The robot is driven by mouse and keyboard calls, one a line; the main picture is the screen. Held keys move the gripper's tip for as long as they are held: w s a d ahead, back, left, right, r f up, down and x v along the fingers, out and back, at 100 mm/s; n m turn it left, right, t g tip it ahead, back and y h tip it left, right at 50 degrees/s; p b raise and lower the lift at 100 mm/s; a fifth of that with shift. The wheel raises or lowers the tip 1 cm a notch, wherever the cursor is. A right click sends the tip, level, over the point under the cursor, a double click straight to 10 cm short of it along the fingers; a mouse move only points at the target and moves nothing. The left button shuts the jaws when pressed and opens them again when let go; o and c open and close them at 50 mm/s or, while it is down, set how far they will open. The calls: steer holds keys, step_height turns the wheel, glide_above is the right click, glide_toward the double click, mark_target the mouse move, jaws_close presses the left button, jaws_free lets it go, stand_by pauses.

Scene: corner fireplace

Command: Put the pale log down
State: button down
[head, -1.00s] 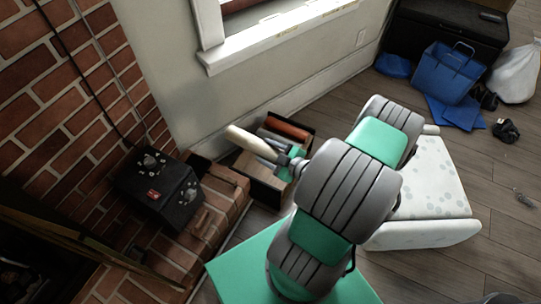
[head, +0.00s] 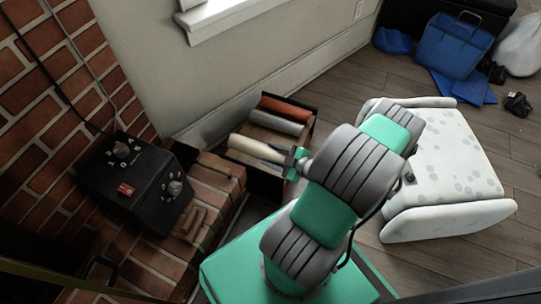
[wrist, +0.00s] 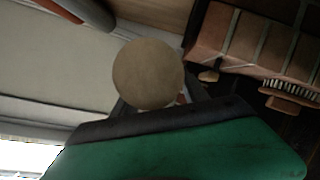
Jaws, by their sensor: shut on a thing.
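The pale log (head: 252,147) is in my gripper (head: 290,160), which is shut on its right-hand end. The log lies over the near part of a dark-walled box (head: 267,184), roughly parallel to a grey log (head: 274,122) and an orange-red log (head: 288,107) in it. I cannot tell whether the pale log touches the box floor. In the wrist view, the log's round end (wrist: 148,73) faces me between the dark fingers, above my green gripper body.
A black control box (head: 136,183) stands on the brick hearth (head: 216,178) left of the box. A small brush (wrist: 290,95) lies on the hearth side. The wall and window sill are behind. A white spotted chair (head: 450,160) stands right of my arm.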

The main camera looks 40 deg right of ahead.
steer(key=w+d+f+b, duration=0.1)
steer(key=w+f, duration=0.1)
steer(key=w+d+f+b, duration=0.1)
steer(key=f+b, duration=0.1)
steer(key=w+d+f+b, duration=0.1)
steer(key=w+f, duration=0.1)
steer(key=shift+w+d+f, duration=0.2)
steer(key=shift+w+f, duration=0.1)
steer(key=shift+f, duration=0.05)
step_height(320, 180, down, 3)
steer(key=shift+w+d+f+b, duration=0.15)
steer(key=shift+f+b, duration=0.05)
steer(key=shift+b, duration=0.8)
steer(key=shift+r, duration=0.1)
steer(key=c, duration=0.9)
jaws_free()
steer(key=shift+o, duration=0.2)
